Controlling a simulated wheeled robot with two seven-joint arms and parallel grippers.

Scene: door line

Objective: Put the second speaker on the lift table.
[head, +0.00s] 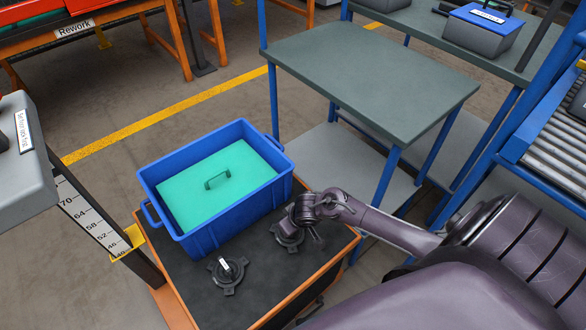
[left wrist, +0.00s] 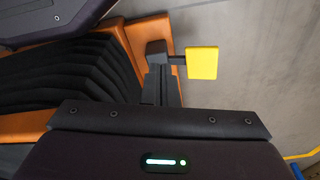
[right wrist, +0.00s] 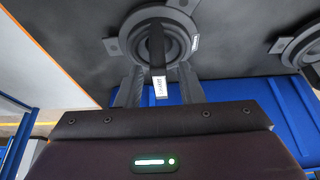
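The lift table (head: 190,299) has a black top with orange edges. One round dark speaker (head: 228,272) with a handle stands on its front left part. Another speaker (head: 286,238) stands on the top to the right, partly hidden by my right gripper (head: 305,222). In the right wrist view, that gripper's fingers (right wrist: 160,88) are apart, one on each side of the upright handle of a speaker (right wrist: 157,40); I see gaps beside the handle. My left gripper (left wrist: 162,88) has its fingers together and empty, near a yellow pedal (left wrist: 202,62) beside the black bellows (left wrist: 75,65).
A blue crate (head: 218,238) with a teal insert (head: 225,183) fills the back of the lift table top. A grey shelf table (head: 370,80) stands behind to the right, and a roller conveyor (head: 555,150) at far right. A height-marked post (head: 95,220) stands left.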

